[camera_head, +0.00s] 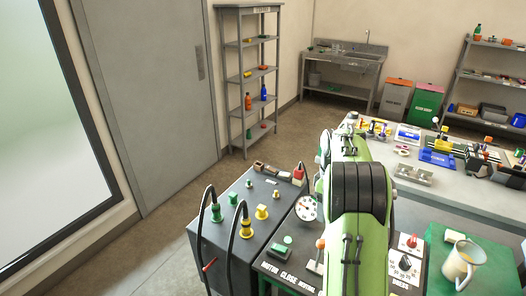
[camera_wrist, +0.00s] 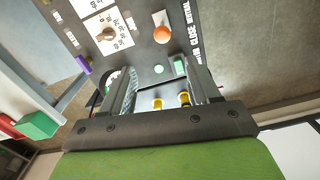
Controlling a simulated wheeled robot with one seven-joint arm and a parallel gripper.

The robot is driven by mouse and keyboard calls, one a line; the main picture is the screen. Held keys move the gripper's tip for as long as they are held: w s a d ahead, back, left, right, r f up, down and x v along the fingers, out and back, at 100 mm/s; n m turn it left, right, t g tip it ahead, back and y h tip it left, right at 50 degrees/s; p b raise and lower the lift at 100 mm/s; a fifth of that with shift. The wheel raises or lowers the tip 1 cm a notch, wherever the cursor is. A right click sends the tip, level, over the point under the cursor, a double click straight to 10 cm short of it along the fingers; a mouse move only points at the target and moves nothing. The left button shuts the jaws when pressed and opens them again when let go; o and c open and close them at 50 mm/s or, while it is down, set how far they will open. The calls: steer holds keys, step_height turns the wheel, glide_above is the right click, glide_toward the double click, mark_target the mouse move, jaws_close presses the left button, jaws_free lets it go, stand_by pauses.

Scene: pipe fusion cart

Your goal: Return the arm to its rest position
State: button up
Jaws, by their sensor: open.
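My green arm (camera_head: 360,180), with a dark ribbed joint, rises over the cart from the bottom of the head view. It covers part of the control panel. My gripper (camera_wrist: 163,78) shows in the wrist view with its two fingers apart and nothing between them. Beyond the fingers are the dark panel with an orange knob (camera_wrist: 161,34), a green button (camera_wrist: 158,69) and yellow fittings (camera_wrist: 183,99). I cannot make out the gripper in the head view, where the arm hides it. I cannot tell the exact gap between the fingers and the panel.
A dark unit (camera_head: 225,250) with cables and yellow and green fittings stands left of the arm, near a round gauge (camera_head: 306,208). A cluttered workbench (camera_head: 470,200) lies behind. Floor at left is clear.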

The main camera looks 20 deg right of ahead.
steer(key=shift+r, duration=0.1)
steer(key=s+a+r+m+t, duration=0.2)
steer(key=s+a+r, duration=0.35)
steer(key=a, duration=0.25)
steer(key=s+a+r+m+t, duration=0.1)
steer(key=s+a+r, duration=0.3)
steer(key=a+r, duration=0.3)
steer(key=s+a+f+m+t, duration=0.1)
steer(key=s+a, duration=0.3)
steer(key=s, duration=0.3)
steer(key=s+a+f+m+t, duration=0.1)
steer(key=s+a, duration=0.3)
steer(key=s, duration=0.4)
steer(key=shift+f+m+t, duration=0.4)
steer(key=shift+f+t, duration=0.1)
steer(key=shift+w+a, duration=0.1)
steer(key=shift+w+d, duration=0.1)
steer(key=shift+d, duration=0.15)
